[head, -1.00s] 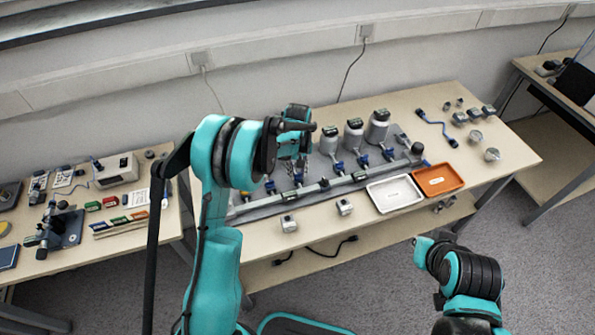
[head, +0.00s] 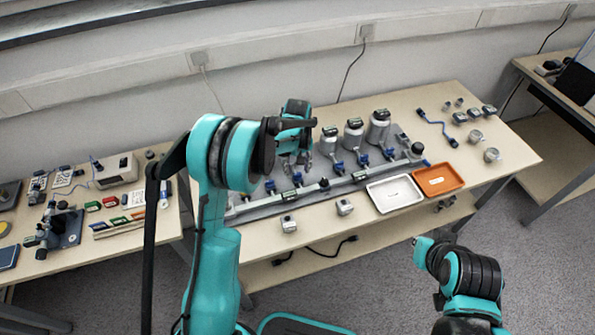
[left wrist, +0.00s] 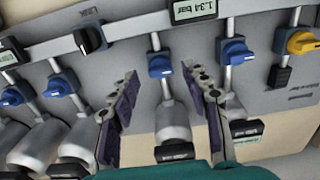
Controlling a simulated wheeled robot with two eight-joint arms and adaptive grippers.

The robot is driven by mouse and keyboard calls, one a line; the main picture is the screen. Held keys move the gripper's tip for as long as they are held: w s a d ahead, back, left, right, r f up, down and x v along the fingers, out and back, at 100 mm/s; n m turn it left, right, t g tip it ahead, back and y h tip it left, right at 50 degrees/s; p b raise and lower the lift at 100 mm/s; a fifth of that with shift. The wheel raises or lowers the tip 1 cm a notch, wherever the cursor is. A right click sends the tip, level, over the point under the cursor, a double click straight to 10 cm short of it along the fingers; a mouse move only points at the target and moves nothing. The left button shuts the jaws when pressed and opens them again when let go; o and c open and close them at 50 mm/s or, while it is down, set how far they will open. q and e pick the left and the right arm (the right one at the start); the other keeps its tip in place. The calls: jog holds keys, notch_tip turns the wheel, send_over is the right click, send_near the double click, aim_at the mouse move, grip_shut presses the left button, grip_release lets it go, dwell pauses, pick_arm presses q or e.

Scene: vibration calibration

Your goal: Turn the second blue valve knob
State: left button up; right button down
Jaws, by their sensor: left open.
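A grey rig board (head: 235,211) carries a long pipe bar with branch valves. In the left wrist view, blue valve knobs (left wrist: 160,65) (left wrist: 235,50) (left wrist: 60,84) (left wrist: 12,95) sit in a row, with a yellow knob (left wrist: 302,42) at the right end. My left gripper (left wrist: 160,75) is open and empty. Its two fingers are on either side of the line to the middle blue knob, which shows between the fingertips; I cannot tell whether they touch it. In the head view, the left gripper (head: 293,150) is over the left part of the rig and hides some knobs.
Grey canisters (head: 353,135) stand behind the valves. A display reading 1.34 bar (left wrist: 194,10) sits on the bar. White (head: 395,193) and orange (head: 438,180) trays lie to the right. A black knob (left wrist: 88,40) is on the bar. My right arm is low at right.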

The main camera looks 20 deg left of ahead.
aim_at(298, 174)
pick_arm(q)
notch_tip(298, 174, up, 11)
jog(key=shift+f, duration=0.2)
jog(key=shift+s, duration=0.1)
dwell(0.4)
jog(key=s+r+m+t, duration=0.2)
jog(key=s+r, duration=0.5)
jog(key=s+m+t, duration=0.5)
jog(key=s, duration=1.4)
jog(key=shift+a, duration=0.1)
dwell(0.8)
